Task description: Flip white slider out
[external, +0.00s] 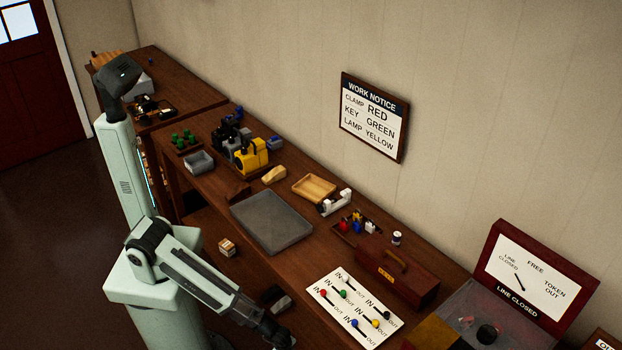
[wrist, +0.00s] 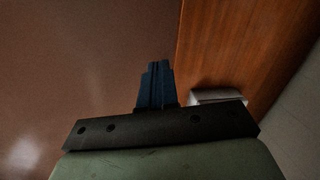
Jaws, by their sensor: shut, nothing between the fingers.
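The white slider (external: 345,279) is a small pale knob at the top of a white lever board (external: 330,312) in the external view. It sits close to the upper IN label, at the IN end of its slot. My gripper (external: 283,341) is low at the bottom of the external view, left of the board and apart from it. In the wrist view its dark blue fingers (wrist: 157,85) are together and hold nothing. The slider and the board do not show in the wrist view.
Other knobs on the board are red (external: 323,292), green (external: 343,294), blue (external: 354,323) and yellow (external: 375,323). A dark red toolbox (external: 400,275) stands behind it. A dark and grey block (external: 277,299) lies left of it. A grey tray (external: 270,222) is farther back.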

